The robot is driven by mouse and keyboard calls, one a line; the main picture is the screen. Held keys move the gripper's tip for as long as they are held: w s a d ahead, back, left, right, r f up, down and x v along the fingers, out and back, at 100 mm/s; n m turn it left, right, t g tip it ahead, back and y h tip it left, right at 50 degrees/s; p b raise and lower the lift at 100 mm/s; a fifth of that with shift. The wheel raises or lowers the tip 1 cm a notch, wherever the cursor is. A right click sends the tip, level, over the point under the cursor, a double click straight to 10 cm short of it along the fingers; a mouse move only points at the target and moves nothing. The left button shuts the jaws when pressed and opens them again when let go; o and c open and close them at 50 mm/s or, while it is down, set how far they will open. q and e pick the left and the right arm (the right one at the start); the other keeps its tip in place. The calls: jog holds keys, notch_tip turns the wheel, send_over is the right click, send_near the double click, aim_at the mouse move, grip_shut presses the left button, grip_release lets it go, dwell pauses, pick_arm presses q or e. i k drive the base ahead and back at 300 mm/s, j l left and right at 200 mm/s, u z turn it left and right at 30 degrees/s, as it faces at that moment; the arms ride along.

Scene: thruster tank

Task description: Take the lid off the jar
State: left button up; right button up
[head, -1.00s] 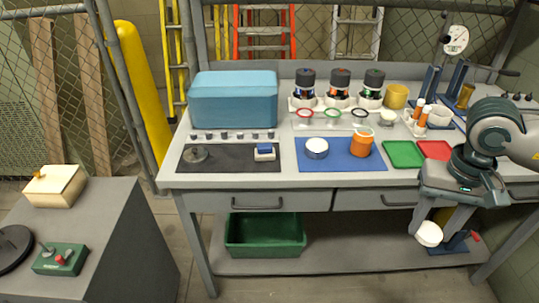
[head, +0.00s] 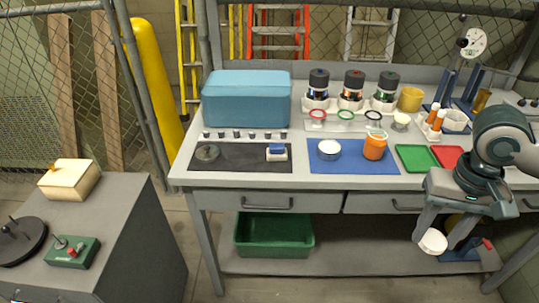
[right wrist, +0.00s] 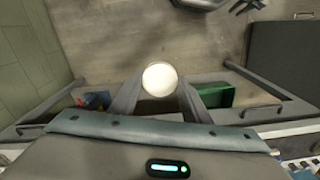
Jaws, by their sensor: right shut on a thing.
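My right gripper (head: 433,240) points down in front of the bench's right part, below the tabletop's front edge. It is shut on a white round lid (head: 432,242), which also shows as a pale disc in the right wrist view (right wrist: 160,79). An orange jar (head: 375,148) stands upright on the blue mat (head: 350,167), well to the left of the gripper and apart from it. Its top is small in the picture and I cannot tell its state clearly. My left gripper is in no view.
A white-topped round tin (head: 329,150) is left of the jar. Green (head: 417,158) and red (head: 447,156) trays lie to its right. A blue-green box (head: 247,98) stands at back left. A green bin (head: 275,235) sits on the lower shelf (head: 350,260). A side cabinet (head: 130,230) stands at left.

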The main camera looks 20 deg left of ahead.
aim_at(376, 141)
jog(key=u, duration=2.2)
jog(key=l, duration=1)
jog(key=i+l, duration=0.15)
jog(key=l, duration=0.85)
